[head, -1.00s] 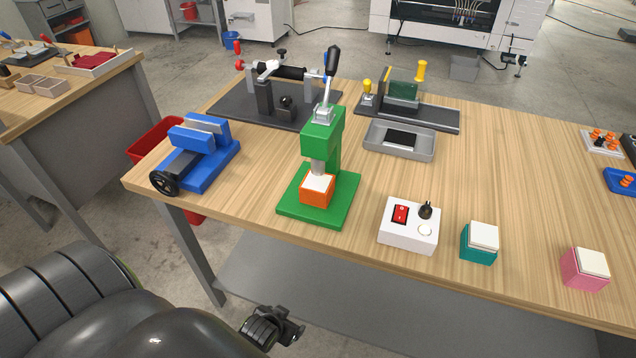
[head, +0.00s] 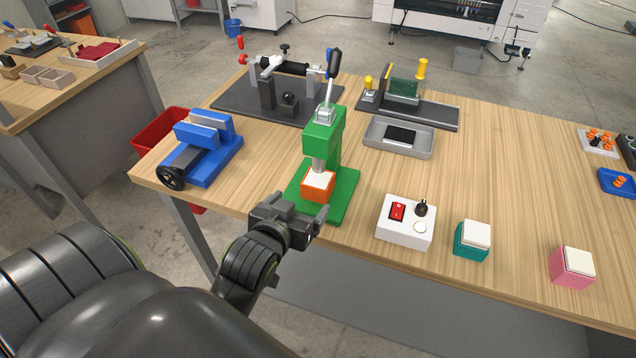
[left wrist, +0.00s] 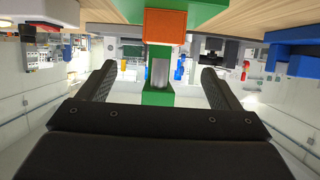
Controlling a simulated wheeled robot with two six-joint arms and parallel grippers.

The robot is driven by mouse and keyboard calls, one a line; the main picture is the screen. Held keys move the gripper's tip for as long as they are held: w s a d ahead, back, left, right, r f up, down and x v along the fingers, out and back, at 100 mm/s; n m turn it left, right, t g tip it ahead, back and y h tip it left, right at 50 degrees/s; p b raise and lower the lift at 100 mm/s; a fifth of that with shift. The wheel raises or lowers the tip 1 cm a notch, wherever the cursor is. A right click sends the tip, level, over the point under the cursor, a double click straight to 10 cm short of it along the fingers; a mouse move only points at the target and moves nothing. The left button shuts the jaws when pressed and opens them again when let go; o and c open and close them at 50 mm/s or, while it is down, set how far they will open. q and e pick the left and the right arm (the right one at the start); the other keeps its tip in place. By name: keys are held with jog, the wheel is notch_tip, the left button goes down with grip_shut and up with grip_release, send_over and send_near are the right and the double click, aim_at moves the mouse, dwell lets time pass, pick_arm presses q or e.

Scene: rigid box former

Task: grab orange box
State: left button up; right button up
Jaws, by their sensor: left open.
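The orange box (head: 317,186) with a white top sits on the base of the green press (head: 346,190), below its ram. In the left wrist view the orange box (left wrist: 165,26) shows at the top centre, beyond the fingers and between their lines. My left gripper (head: 306,218) is open and empty, in front of the press base at the table's front edge, short of the box. Its two fingers (left wrist: 158,82) show apart in the left wrist view. My right gripper is not in view.
A blue vise (head: 205,150) stands left of the press. A white switch box (head: 405,222), a teal box (head: 472,240) and a pink box (head: 572,267) stand to the right. A grey tray (head: 399,138) lies behind. The right middle of the table is clear.

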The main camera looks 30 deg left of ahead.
aim_at(317, 180)
pick_arm(q)
jog(key=p+x, duration=0.1)
jog(key=x, duration=0.9)
jog(key=shift+w, duration=0.1)
jog(key=shift+w+a+f+p, duration=0.15)
jog(key=shift+w+a+p, duration=0.15)
jog(key=shift+w, duration=0.35)
jog(key=shift+p+x, duration=0.35)
jog(key=shift+x, duration=1.65)
jog(key=shift+c, duration=0.3)
jog(key=c, duration=1.2)
jog(key=shift+o, duration=0.2)
